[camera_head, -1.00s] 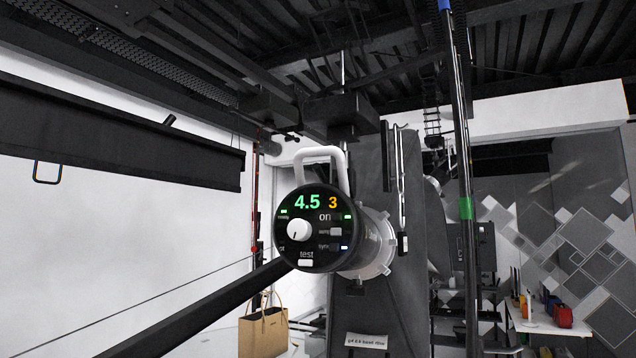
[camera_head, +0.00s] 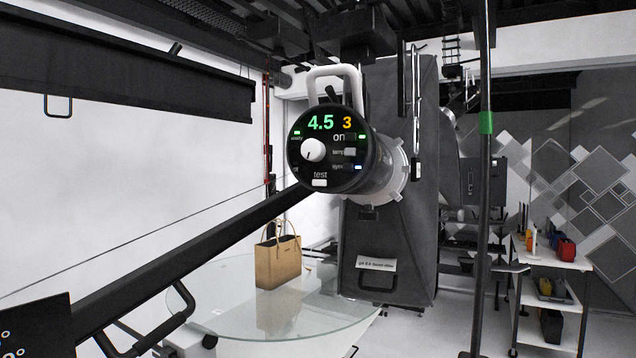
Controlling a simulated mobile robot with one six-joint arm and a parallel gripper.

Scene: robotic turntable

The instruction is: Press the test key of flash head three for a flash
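Flash head three (camera_head: 334,147) hangs in the middle of the head camera view, its round black back panel facing me. The display reads a green 4.5 and an orange 3. The white test key (camera_head: 320,183) sits at the bottom of the panel, under the word "test". A white knob (camera_head: 313,150) is at the panel's left, and small lights glow green beside "ready" and "on". A white handle (camera_head: 337,72) rises above the head. My gripper is not in view.
A dark boom (camera_head: 200,250) runs from lower left to the head. Below is a round glass turntable (camera_head: 225,322) with a tan bag (camera_head: 278,262). A vertical pole (camera_head: 486,200) stands right of the head, and a white shelf cart (camera_head: 550,258) further right.

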